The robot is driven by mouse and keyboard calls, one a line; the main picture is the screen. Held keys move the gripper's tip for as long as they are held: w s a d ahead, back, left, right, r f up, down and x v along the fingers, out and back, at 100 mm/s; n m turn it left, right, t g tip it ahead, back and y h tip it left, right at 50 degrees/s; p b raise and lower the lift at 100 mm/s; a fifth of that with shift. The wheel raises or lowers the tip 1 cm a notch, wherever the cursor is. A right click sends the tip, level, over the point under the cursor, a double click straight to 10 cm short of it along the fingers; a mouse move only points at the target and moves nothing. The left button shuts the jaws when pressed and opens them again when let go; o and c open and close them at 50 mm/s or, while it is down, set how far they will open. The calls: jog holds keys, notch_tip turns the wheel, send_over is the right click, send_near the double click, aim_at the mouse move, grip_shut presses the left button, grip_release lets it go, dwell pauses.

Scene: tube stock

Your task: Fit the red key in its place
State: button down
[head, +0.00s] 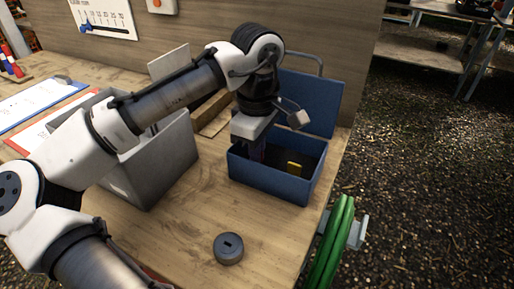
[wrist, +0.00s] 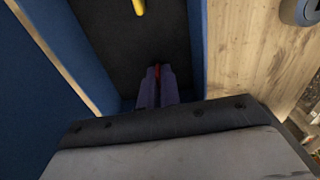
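My gripper (wrist: 158,88) reaches down into the blue box (head: 263,181), near its back left corner in the head view. In the wrist view its two fingers are close together with a thin red piece (wrist: 157,71), which looks like the red key, between their tips. Most of the red key is hidden by the fingers, and it cannot be seen in the head view. A dark grey round block (head: 228,248) with a slot in its top stands on the table in front of the box. Its edge also shows in the wrist view (wrist: 300,11).
A yellow piece (head: 294,168) is in the box, apart from my gripper. The box's blue lid (head: 312,100) stands open behind. A grey bin (head: 170,165) stands to the left. A green hose coil (head: 334,245) hangs at the table's right edge. The table's front is mostly clear.

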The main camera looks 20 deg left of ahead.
jog(key=c, duration=1.5)
grip_release()
jog(key=shift+c, duration=0.2)
jog(key=shift+r, duration=0.1)
notch_tip(320, 180, up, 14)
jog(key=p, duration=0.1)
jog(key=shift+s+f, duration=0.1)
jog(key=shift+f, duration=0.15)
